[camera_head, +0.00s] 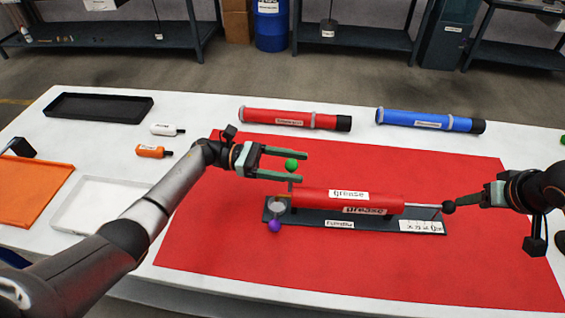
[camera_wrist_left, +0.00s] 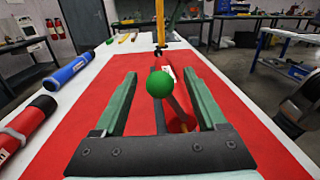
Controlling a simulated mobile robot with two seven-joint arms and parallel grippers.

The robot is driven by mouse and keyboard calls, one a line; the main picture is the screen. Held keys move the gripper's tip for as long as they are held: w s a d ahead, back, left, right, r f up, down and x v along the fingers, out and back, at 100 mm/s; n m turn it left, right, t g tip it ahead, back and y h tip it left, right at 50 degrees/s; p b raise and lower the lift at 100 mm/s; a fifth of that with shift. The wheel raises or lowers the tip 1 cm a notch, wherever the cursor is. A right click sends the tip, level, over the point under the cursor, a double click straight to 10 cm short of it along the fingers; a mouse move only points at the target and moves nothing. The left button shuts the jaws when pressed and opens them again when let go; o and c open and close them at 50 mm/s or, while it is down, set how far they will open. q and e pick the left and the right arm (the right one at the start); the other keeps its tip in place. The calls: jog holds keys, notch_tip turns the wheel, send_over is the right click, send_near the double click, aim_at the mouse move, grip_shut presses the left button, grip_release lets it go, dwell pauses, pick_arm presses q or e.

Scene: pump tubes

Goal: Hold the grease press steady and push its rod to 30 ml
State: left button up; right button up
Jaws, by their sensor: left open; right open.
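The grease press is a red cylinder (camera_head: 335,197) labelled "grease", lying on a dark base (camera_head: 345,224) on the red mat. Its thin rod (camera_head: 422,206) sticks out to the right and ends in a black knob (camera_head: 449,207). A green ball (camera_head: 291,165) stands on a stem at the press's left end, and a purple ball (camera_head: 274,226) sits in front. My left gripper (camera_head: 304,166) is open; the green ball (camera_wrist_left: 160,84) appears between its fingers in the left wrist view. My right gripper (camera_head: 460,203) is open beside the knob; contact is unclear.
A red tube (camera_head: 290,118) and a blue tube (camera_head: 425,120) lie behind the press. A black tray (camera_head: 65,96), an orange tray (camera_head: 28,195), a white tray (camera_head: 66,213) and two small bottles (camera_head: 166,130) are at left. The front mat is clear.

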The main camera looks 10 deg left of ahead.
pick_arm(q)
grip_shut()
dwell(0.6)
pick_arm(e)
jog(key=shift+o, duration=0.2)
dwell(0.6)
